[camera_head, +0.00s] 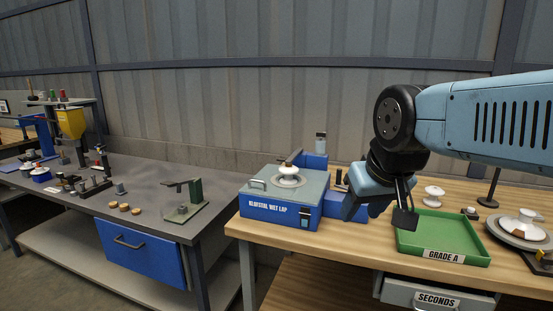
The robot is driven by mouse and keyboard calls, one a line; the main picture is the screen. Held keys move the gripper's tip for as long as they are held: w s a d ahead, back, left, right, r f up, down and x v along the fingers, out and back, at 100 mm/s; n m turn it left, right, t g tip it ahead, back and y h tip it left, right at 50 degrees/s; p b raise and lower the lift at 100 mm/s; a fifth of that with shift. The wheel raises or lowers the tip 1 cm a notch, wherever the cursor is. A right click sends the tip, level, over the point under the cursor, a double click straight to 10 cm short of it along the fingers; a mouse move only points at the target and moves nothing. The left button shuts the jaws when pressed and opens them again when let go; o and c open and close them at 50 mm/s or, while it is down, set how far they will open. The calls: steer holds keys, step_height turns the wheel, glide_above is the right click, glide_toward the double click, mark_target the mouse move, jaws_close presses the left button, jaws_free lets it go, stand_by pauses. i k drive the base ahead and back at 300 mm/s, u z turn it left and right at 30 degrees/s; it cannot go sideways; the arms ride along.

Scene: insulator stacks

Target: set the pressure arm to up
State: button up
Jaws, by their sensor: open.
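The blue wet lap machine (275,208) stands on the wooden bench, with a grey top and a white insulator (289,173) on it. At its back right is a blue post (315,165). A dark bar (293,157) beside this post looks like the pressure arm; its exact position is hard to tell at this size. My gripper (380,208) is open and points down, right of the machine and left of the green tray. It appears empty and apart from the bar. My gripper hides part of the bench behind it.
The green GRADE A tray (442,237) lies right of my gripper. White insulators (433,195) and a round plate (519,233) stand farther right. A grey bench (150,180) at left holds a small green-and-dark stand (187,200) and several small parts. A corrugated wall is behind.

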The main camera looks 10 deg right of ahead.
mark_target(288, 161)
steer(key=u, duration=0.05)
steer(key=i, duration=1)
steer(key=z, duration=0.05)
